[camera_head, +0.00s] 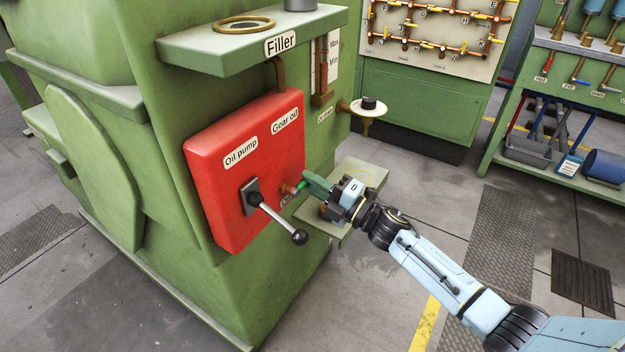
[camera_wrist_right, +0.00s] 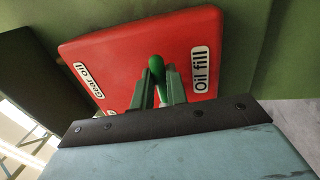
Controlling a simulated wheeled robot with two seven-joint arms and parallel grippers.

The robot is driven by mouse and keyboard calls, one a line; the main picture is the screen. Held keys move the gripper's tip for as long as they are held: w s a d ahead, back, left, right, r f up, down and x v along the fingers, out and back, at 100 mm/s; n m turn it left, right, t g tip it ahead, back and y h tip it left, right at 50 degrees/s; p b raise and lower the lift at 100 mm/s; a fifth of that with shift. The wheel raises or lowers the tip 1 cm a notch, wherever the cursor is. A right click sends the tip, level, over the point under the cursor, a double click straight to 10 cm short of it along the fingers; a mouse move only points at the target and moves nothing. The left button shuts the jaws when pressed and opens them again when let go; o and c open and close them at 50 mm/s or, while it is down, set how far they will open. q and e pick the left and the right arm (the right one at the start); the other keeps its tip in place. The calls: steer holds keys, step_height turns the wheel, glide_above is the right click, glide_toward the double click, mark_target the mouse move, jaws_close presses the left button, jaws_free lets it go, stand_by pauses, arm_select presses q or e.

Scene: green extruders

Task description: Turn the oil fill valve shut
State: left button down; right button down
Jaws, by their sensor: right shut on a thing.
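The oil fill valve is a small brass fitting (camera_head: 287,189) with a green handle (camera_head: 301,185) on the front of the red panel (camera_head: 222,205). The green handle (camera_wrist_right: 156,66) also shows in the right wrist view, beside the "Oil fill" label (camera_wrist_right: 201,70). My right gripper (camera_head: 308,184) comes in from the right and is shut on the green handle. Its two green fingers (camera_wrist_right: 159,88) stand on either side of the handle in the right wrist view. In the head view, the gripper partly covers the "Oil fill" label. My left gripper is not in view.
A lever with a black ball (camera_head: 299,237) sticks out of the red panel, left of and below my right gripper. A green shelf (camera_head: 372,176) lies behind the gripper, and a small round cup (camera_head: 369,107) stands above. The floor at right is open.

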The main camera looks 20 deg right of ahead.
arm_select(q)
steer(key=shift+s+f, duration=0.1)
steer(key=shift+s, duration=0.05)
arm_select(e)
steer(key=shift+f, duration=0.1)
steer(key=c, duration=1.4)
jaws_free()
